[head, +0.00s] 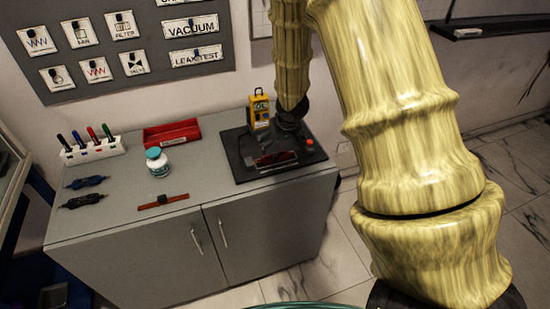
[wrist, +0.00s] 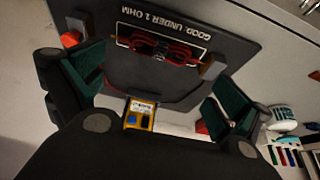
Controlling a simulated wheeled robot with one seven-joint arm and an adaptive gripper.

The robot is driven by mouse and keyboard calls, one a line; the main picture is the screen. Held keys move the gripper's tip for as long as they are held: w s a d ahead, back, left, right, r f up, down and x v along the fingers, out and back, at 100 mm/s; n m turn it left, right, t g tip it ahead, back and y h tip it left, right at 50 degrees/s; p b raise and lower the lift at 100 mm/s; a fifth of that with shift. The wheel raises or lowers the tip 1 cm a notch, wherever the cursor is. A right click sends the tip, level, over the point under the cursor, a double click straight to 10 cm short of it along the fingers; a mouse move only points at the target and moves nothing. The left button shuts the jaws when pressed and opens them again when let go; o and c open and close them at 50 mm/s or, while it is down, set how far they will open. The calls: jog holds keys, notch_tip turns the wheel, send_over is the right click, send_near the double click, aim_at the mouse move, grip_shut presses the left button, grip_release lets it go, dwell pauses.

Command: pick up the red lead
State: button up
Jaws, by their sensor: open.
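The red lead (wrist: 160,47) lies bundled on the black board (wrist: 240,30), inside a white outline by the words "GOOD: UNDER 1 OHM". In the head view the lead (head: 275,160) shows as a red shape on the board's front part. My gripper (wrist: 153,85) is open and empty, with dark green pads on both fingers. It hangs over the board, and the lead shows beyond the gap between the fingers. In the head view my gripper (head: 290,115) is small and dark, partly hidden by my arm.
A yellow meter (head: 259,111) stands at the board's back, with a red button (head: 310,142) at its right. Left on the cabinet top (head: 120,190) are a red tray (head: 172,133), white jar (head: 157,162), pen rack (head: 92,150), blue lead (head: 86,182), black lead (head: 82,201) and reddish strip (head: 163,202).

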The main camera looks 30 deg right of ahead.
aim_at(276, 155)
jog(key=shift+p+x, duration=0.95)
jog(key=shift+x, duration=3.45)
jog(key=shift+w+r, duration=0.1)
jog(key=shift+w, duration=0.1)
jog(key=c, duration=0.8)
jog(key=shift+o, duration=0.2)
jog(key=shift+d+r, duration=0.1)
jog(key=shift+r+b, duration=0.5)
jog(key=shift+r, duration=1.15)
jog(key=s+a+b, duration=0.2)
jog(key=s, duration=0.5)
jog(key=s+a+r+b, duration=0.1)
jog(key=s+a+b, duration=0.1)
jog(key=s, duration=0.6)
jog(key=shift+a+r+b, duration=0.3)
jog(key=shift+a+b, duration=0.1)
jog(key=shift+a, duration=0.15)
